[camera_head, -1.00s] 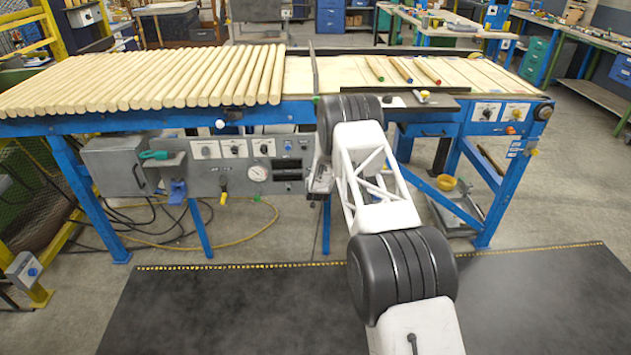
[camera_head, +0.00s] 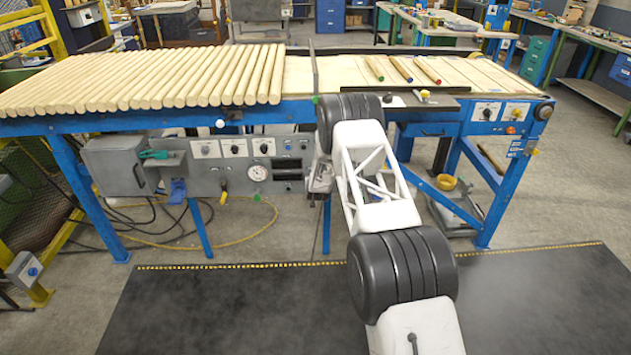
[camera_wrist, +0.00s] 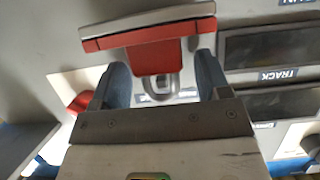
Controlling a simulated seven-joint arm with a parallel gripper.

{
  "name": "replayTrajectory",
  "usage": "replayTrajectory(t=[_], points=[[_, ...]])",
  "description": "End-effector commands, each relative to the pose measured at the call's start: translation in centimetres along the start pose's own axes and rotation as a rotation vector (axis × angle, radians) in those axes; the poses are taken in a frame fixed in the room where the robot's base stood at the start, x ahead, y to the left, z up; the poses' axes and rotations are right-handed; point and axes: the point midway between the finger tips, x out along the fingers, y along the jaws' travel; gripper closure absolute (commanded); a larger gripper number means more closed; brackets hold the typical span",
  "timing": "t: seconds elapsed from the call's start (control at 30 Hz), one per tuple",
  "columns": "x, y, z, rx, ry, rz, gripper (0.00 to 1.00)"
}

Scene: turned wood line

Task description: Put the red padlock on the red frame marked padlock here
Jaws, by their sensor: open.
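In the wrist view my gripper (camera_wrist: 161,72) is open, with one blue-grey finger on each side of a red block that looks like the red padlock (camera_wrist: 153,57). A grey, U-shaped metal part shows just below the block, between the fingers. I cannot tell whether the fingers touch it. A wide grey slab with a red edge (camera_wrist: 122,38) lies across the top of the block; I cannot tell whether it belongs to the red frame. No "padlock here" marking is readable. In the head view my arm hides most of the gripper and this spot.
A grey control panel (camera_head: 225,180) with knobs and a gauge hangs under the blue-framed table. Wooden rods (camera_head: 150,78) lie on the table. In the wrist view another red part (camera_wrist: 84,101) is at left, and dark windows, one near a TRACK label (camera_wrist: 277,75), are at right.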

Motion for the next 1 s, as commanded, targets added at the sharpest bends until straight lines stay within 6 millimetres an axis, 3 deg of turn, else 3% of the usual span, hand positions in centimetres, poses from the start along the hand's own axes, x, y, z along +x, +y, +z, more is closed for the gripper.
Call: replayTrajectory(t=[0.27,1.0], points=[[-1.6,0.0,0.0,0.0,-0.001,0.0,0.3],[-9.0,0.0,0.0,0.0,0.0,0.0,0.3]])
